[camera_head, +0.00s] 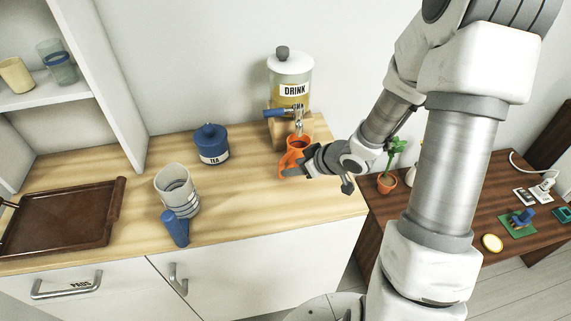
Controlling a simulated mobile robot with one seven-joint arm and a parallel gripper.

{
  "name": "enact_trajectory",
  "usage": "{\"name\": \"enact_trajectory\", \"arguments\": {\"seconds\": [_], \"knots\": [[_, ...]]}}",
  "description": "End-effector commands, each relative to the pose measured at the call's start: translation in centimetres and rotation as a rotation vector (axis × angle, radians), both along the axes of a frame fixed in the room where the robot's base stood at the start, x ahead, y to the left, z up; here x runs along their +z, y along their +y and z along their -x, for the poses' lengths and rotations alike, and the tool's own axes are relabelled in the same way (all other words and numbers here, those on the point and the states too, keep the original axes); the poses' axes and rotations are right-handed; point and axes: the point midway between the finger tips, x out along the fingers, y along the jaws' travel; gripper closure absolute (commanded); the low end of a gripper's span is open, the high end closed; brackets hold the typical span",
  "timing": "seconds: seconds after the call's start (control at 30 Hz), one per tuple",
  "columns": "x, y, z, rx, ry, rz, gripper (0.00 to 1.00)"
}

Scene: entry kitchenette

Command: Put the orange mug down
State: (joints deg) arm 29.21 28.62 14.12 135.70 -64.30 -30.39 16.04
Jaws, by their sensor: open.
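The orange mug (297,144) is upright on the wooden counter, below the tap of the drink dispenser (291,80). Its open top faces up and its handle is on the left front side. My gripper (286,171) is open at the mug's front side, close by its handle. Part of the mug is hidden behind my gripper, and I cannot tell whether the fingers touch it.
A blue tea jar (210,144), a grey pitcher (175,186) with a blue handle and a brown tray (60,217) stand on the counter (245,205). A potted plant (386,183) is on the lower dark table at right. The counter's front middle is clear.

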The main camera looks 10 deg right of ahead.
Motion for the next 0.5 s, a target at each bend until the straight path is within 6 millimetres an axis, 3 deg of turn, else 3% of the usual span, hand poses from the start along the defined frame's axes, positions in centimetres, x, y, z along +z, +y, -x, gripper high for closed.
{"name": "enact_trajectory", "arguments": {"seconds": [0.03,0.2,0.5], "knots": [[1.2,-0.5,0.6,-0.003,-0.001,0.001,0.46],[2.7,-1.4,2.0,-0.002,0.000,0.001,0.46],[3.1,-1.7,2.6,0.001,0.000,-0.001,0.46]]}}
